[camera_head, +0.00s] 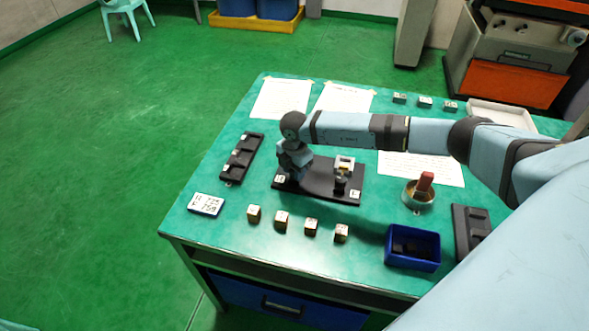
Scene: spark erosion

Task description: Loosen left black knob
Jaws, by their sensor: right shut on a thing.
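A black base plate (318,187) lies on the green table, with a small label at its left end and another at its right end. On its right half stands a small metallic fixture (344,164) with a dark knob (341,184) in front. My right arm comes in from the right, and my right gripper (292,179) points down over the left part of the plate. It is shut at the place of the left black knob, which the gripper and wrist hide. My left gripper is out of view.
Several small blocks (281,220) stand in a row in front of the plate. A blue bin (412,262), a bowl (418,198) with a red-brown item, and a black rack (241,158) stand around it. Papers (283,99) lie at the back. Open floor is at the left.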

